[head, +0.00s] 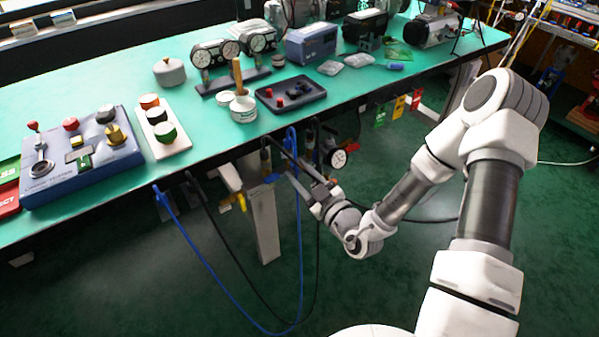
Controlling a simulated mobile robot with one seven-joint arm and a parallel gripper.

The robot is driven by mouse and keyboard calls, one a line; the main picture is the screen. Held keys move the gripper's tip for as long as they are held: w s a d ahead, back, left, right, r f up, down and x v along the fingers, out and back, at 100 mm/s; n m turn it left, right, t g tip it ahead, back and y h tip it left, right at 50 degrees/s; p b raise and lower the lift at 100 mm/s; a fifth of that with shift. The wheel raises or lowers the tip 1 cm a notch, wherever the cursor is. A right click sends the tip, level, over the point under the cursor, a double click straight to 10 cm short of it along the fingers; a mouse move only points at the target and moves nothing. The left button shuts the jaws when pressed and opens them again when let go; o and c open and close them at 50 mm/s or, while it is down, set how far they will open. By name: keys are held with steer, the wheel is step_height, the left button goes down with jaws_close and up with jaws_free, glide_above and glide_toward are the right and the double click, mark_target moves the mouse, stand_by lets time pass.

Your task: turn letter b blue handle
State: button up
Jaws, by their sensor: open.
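My gripper (283,160) reaches in from the right, just below the front edge of the green bench. Its dark fingers are open and point up and left toward hardware under the edge. A small blue part (272,178), which may be the blue handle, shows close to the fingertips, partly hidden. I cannot tell whether the fingers touch it or are around it. No letter b is readable. A yellow handle (238,203) sits lower left on the pale under-bench hardware. A round white gauge (338,159) is right of my gripper.
Blue (230,293) and black hoses loop down from the bench edge, close to my gripper. The green bench top (120,240) carries a control box (85,168), gauges, a black tray (290,95) and other parts. Green floor at lower right is mostly clear.

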jaws_close()
steer(key=shift+r+n+p, duration=0.1)
steer(key=shift+n+p, duration=0.2)
steer(key=shift+p, duration=0.2)
steer(key=n+p, duration=0.1)
steer(key=p, duration=0.1)
steer(key=shift+r+n+p, duration=0.15)
steer(key=shift+n+p, duration=0.15)
steer(key=shift+n, duration=0.1)
steer(key=n+p, duration=0.3)
steer(key=shift+n+p, duration=0.3)
steer(key=shift+p, duration=0.1)
steer(key=n+p, duration=0.3)
steer(key=shift+n, duration=0.3)
steer(key=shift+f+n+p, duration=0.15)
steer(key=shift+n+p, duration=0.55)
steer(key=shift+n, duration=0.3)
steer(key=shift+f+n+p, duration=0.15)
steer(key=shift+n+p, duration=0.55)
steer(key=shift+n, duration=0.3)
